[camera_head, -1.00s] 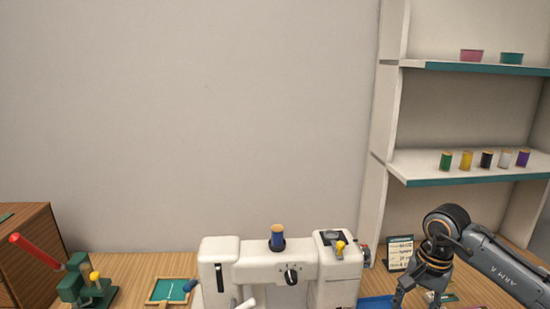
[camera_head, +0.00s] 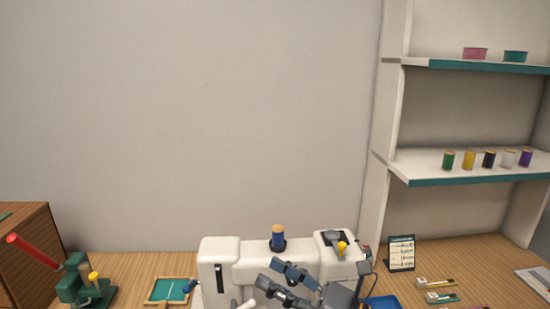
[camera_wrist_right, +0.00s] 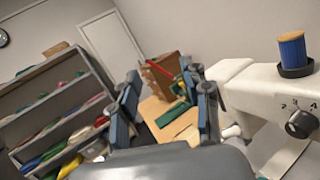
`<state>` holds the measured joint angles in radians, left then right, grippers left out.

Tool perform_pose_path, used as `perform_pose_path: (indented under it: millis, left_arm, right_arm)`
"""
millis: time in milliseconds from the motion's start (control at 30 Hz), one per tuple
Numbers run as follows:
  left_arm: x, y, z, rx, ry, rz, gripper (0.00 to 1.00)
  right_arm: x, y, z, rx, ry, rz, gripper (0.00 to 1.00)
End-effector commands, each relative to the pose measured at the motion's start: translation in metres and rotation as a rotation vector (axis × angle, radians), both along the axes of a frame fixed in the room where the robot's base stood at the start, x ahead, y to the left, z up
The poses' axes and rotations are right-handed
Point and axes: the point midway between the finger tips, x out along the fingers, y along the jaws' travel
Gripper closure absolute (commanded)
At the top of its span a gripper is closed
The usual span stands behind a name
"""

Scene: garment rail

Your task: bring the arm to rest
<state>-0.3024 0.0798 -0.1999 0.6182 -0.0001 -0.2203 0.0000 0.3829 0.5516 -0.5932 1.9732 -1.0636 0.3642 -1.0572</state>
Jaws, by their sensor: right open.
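My right gripper (camera_head: 266,273) is at the bottom of the head view, in front of the white sewing machine (camera_head: 220,246). It is open, with its two fingers apart and pointing left, and nothing shows between them. In the right wrist view the gripper (camera_wrist_right: 162,82) also has its fingers spread, with the sewing machine (camera_wrist_right: 256,92) close by on the right. The gripper hides part of the machine's front in the head view; I cannot tell whether they touch. My left gripper is in neither view.
A blue thread spool (camera_head: 278,237) stands on top of the machine. A green press with a red lever (camera_head: 35,250) stands at left. A blue tray (camera_head: 382,302), a small sign (camera_head: 401,254) and shelves with spools (camera_head: 468,180) are at right.

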Motion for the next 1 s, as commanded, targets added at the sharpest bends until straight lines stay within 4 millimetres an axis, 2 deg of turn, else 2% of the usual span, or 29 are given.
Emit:
perform_pose_path:
  millis: [67, 167, 267, 367, 467, 500, 600, 700, 867, 900, 1000]
  left_arm:
    - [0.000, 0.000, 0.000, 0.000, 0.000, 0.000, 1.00]
    - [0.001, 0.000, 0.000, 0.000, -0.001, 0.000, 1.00]
    - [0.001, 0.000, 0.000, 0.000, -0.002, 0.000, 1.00]
    - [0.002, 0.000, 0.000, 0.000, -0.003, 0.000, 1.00]
    - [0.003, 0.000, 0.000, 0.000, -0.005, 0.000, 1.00]
    - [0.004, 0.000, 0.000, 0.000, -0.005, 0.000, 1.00]
    - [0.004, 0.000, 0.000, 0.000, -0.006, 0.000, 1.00]
    - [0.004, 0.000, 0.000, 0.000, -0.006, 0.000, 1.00]
    - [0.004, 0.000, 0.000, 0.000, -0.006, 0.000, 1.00]
    - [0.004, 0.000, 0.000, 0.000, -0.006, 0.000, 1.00]
    - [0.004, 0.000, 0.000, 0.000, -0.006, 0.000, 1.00]
  right_arm:
    - [0.009, -0.021, 0.009, 0.253, 0.212, -0.097, 0.53]
    - [0.024, -0.059, 0.004, 0.560, 0.484, -0.226, 0.53]
    - [0.031, -0.103, -0.026, 0.861, 0.761, -0.359, 0.53]
    - [0.025, -0.144, -0.074, 1.154, 1.034, -0.507, 0.53]
    - [-0.001, -0.177, -0.134, 1.437, 1.295, -0.676, 0.53]
    - [-0.016, -0.187, -0.159, 1.546, 1.392, -0.751, 0.53]
    - [-0.061, -0.202, -0.210, 1.774, 1.589, -0.931, 0.53]
    - [-0.104, -0.207, -0.245, 1.940, 1.727, -1.092, 0.53]
    - [-0.165, -0.207, -0.279, 2.123, 1.868, -1.319, 0.53]
    - [-0.179, -0.206, -0.285, -2.103, -1.844, 1.337, 0.53]
    - [-0.214, -0.203, -0.296, -1.984, -1.729, 1.337, 0.53]
